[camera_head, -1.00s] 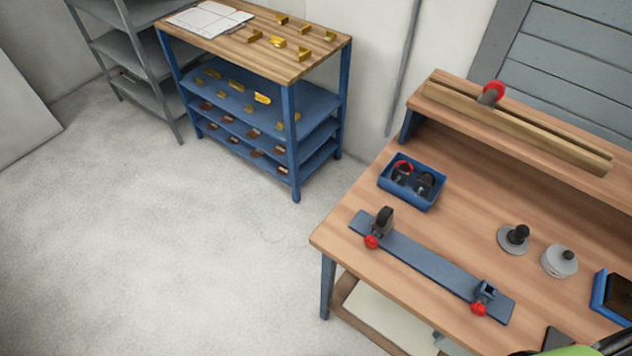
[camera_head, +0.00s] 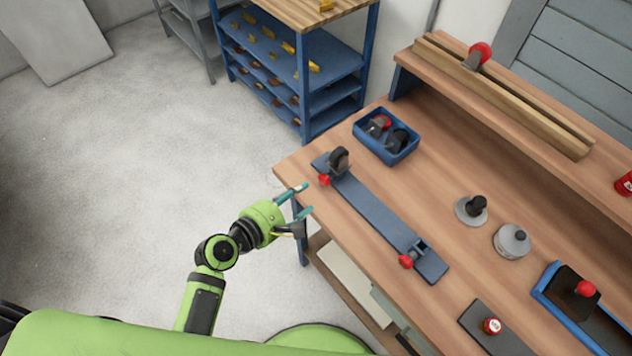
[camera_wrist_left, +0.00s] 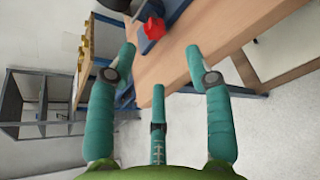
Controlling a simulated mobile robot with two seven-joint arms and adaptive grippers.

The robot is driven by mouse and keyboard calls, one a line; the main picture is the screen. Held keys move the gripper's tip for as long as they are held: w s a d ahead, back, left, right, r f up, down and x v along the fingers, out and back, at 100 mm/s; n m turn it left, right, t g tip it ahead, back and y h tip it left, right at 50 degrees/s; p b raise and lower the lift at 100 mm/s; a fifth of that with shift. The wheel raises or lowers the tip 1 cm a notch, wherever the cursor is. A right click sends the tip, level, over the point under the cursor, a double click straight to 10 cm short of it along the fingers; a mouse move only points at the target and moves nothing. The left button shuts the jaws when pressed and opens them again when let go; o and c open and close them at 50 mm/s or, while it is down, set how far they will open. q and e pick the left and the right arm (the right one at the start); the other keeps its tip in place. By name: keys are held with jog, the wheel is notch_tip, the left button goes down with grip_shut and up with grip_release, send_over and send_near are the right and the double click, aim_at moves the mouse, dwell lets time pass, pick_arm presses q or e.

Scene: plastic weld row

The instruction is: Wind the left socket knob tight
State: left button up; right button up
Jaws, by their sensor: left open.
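The left socket knob is red (camera_head: 324,180) and sits at the near side of the left socket, at the left end of the blue fixture bar (camera_head: 375,215). A dark round part (camera_head: 339,158) stands upright in that socket. In the left wrist view the red knob (camera_wrist_left: 154,28) shows at the top, ahead of the fingers. My left gripper (camera_head: 305,199) is open and empty at the bench's front left edge, a little short of the knob and apart from it. My right gripper is not in view.
The right socket with its red knob (camera_head: 405,261) is at the bar's other end. A blue bin (camera_head: 387,152) with dark parts stands behind the bar. Grey discs (camera_head: 471,210) and a blue tray (camera_head: 541,296) lie to the right. Open floor lies left of the bench (camera_head: 440,180).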

aim_at(322, 181)
pick_arm(q)
jog(key=shift+n, duration=0.4)
jog(key=x, duration=0.7)
jog(key=shift+w+d+r, duration=0.1)
jog(key=shift+r, duration=0.05)
grip_shut()
